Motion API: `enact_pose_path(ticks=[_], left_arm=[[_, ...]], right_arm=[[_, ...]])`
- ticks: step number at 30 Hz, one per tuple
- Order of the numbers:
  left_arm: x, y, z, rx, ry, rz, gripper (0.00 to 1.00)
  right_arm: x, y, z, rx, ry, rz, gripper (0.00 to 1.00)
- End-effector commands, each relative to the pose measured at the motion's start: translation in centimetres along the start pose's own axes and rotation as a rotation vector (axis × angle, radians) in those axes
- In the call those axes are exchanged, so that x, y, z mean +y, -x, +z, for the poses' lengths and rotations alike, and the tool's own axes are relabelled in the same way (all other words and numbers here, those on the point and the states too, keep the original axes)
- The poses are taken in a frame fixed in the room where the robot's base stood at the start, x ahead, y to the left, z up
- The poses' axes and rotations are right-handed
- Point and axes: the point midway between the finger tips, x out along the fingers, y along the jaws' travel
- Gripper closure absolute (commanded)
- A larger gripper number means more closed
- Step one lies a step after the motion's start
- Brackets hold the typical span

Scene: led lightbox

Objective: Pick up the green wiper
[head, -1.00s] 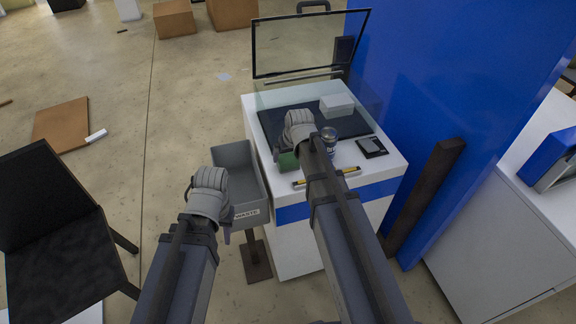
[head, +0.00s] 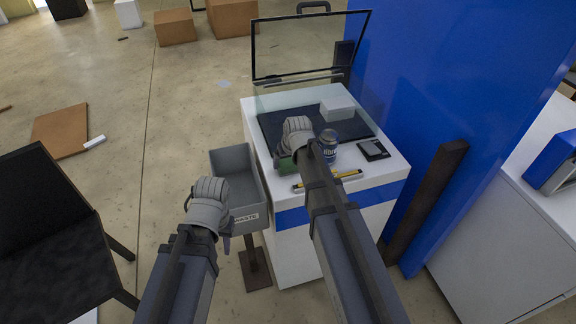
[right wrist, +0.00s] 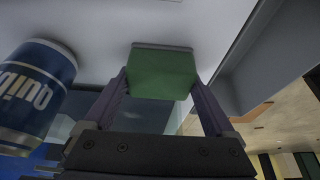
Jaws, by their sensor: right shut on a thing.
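The green wiper (head: 285,163) is at the left front of the white cabinet top, mostly hidden behind my right gripper in the head view. In the right wrist view the wiper (right wrist: 162,75) is a green block with a grey edge, between the two purple fingers. My right gripper (right wrist: 160,88) is shut on it. In that view it is close to the white surface; I cannot tell whether it touches. My left gripper (head: 225,240) hangs beside the grey waste bin, its fingers mostly hidden by its wrist, and I see nothing in it.
A blue can (head: 329,146) stands just right of my right gripper, and also shows close in the wrist view (right wrist: 38,88). A yellow and black tool (head: 328,181), a dark flat device (head: 374,149) and a white box (head: 337,107) share the top. The waste bin (head: 258,187) adjoins the left side.

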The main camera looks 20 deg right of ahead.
Motion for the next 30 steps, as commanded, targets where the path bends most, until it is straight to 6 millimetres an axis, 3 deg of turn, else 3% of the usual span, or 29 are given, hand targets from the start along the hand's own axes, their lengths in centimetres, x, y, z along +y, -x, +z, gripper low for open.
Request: enact_pose_path(ticks=[7, 17, 30], left_arm=[[0.0, 0.0, 0.0, 0.0, 0.0, 0.0, 0.66], [-0.1, 0.9, 0.1, 0.0, 0.0, 0.0, 0.66], [-0.7, 6.8, 0.4, 0.0, 0.0, 0.0, 0.66]], right_arm=[[0.0, 0.0, 0.0, 0.0, 0.0, 0.0, 0.78], [0.0, 0.8, -0.3, 0.0, 0.0, 0.0, 0.78], [0.0, 6.4, -2.6, 0.0, 0.0, 0.0, 0.78]])
